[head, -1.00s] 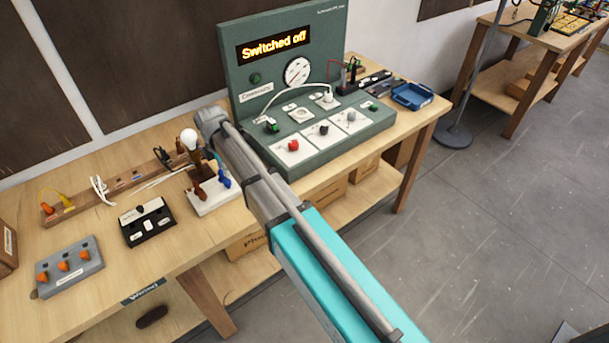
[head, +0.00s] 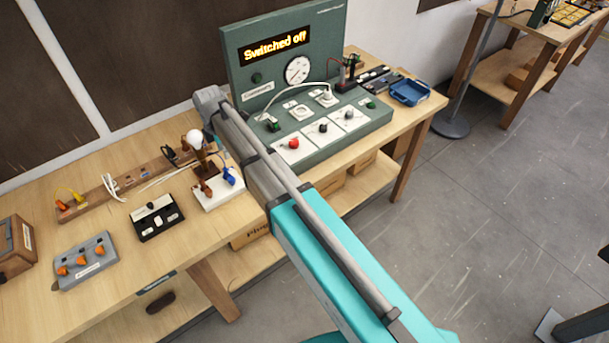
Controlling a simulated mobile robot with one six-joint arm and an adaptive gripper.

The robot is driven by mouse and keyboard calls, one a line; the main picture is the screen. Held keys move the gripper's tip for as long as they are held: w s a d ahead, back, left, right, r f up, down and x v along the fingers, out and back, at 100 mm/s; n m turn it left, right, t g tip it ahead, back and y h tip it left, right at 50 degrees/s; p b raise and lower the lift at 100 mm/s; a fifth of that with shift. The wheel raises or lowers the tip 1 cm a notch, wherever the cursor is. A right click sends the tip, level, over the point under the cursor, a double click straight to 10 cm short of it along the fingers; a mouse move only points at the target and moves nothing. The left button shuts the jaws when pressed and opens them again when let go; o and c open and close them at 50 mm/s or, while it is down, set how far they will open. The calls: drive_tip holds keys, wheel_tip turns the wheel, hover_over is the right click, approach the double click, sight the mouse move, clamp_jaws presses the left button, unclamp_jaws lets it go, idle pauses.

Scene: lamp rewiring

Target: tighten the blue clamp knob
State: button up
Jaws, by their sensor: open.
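The blue clamp knob (head: 229,176) sits on the right side of a small white-based stand (head: 217,195). The stand also has brown parts (head: 201,188) and a white bulb (head: 194,139) above it. My arm reaches over the bench just right of and behind the stand, its grey elbow close by.
A black switch box (head: 157,218), a grey box with orange knobs (head: 87,262) and a wooden strip (head: 125,183) lie left. A blue tray (head: 409,92) is at the right end.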

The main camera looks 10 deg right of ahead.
drive_tip(key=s+d+f+m+b, duration=0.2)
drive_tip(key=d+m, duration=0.3)
drive_tip(key=d, duration=0.3)
drive_tip(key=s+d+f+m+b, duration=0.3)
drive_tip(key=d+m, duration=0.2)
drive_tip(key=d, duration=0.3)
drive_tip(key=s+d+f+m+b, duration=0.2)
drive_tip(key=d+m, duration=0.3)
drive_tip(key=d, duration=0.3)
drive_tip(key=shift+s+d+f+m+b, duration=0.3)
drive_tip(key=shift+s+m+b, duration=0.15)
drive_tip(key=shift+s, duration=0.4)
drive_tip(key=s+d+m, duration=0.8)
drive_tip(key=d, duration=0.2)
drive_tip(key=shift+o, duration=0.2)
drive_tip(key=shift+s+m, duration=0.1)
drive_tip(key=shift+m, duration=0.15)
idle(1.2)
